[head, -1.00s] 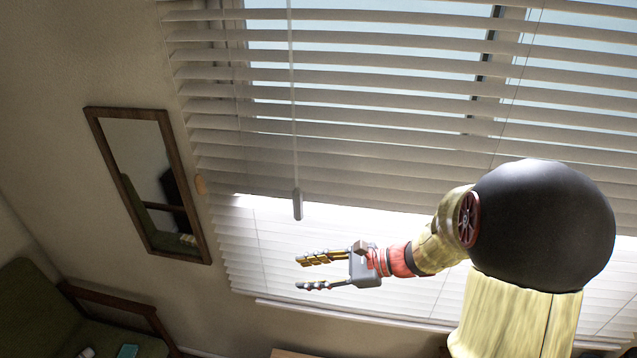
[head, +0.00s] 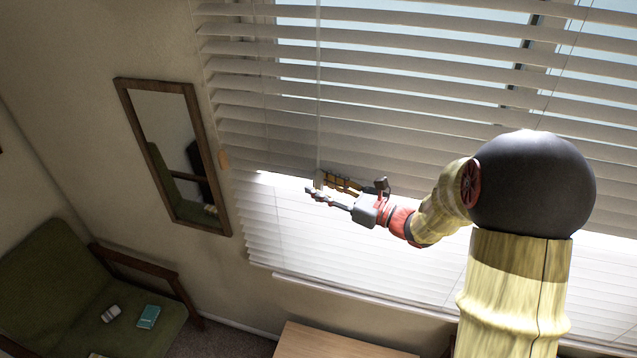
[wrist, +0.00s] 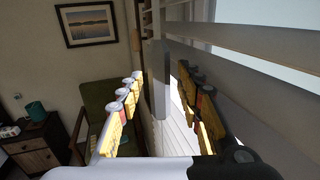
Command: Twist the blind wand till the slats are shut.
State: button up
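The blind (head: 420,107) covers the window, and its upper slats are tilted open with sky showing between them. The thin pale wand (head: 318,100) hangs at the blind's left side, in front of the slats. My gripper (head: 318,184) is at the wand's lower end. In the wrist view the wand's grey handle (wrist: 160,80) stands upright between my two spread fingers, with a gap on each side. My gripper is open and not closed on it. In the head view the fingers partly hide the handle.
A mirror (head: 180,155) hangs on the wall left of the blind. A green armchair (head: 60,280) stands at lower left, and a wooden tabletop (head: 335,342) lies below the window. The wrist view shows a framed picture (wrist: 88,24) and a dark cabinet (wrist: 35,145).

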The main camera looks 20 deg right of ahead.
jog(key=shift+w+a, duration=0.3)
jog(key=shift+w, duration=0.1)
jog(key=shift+c, duration=0.2)
grip_shut()
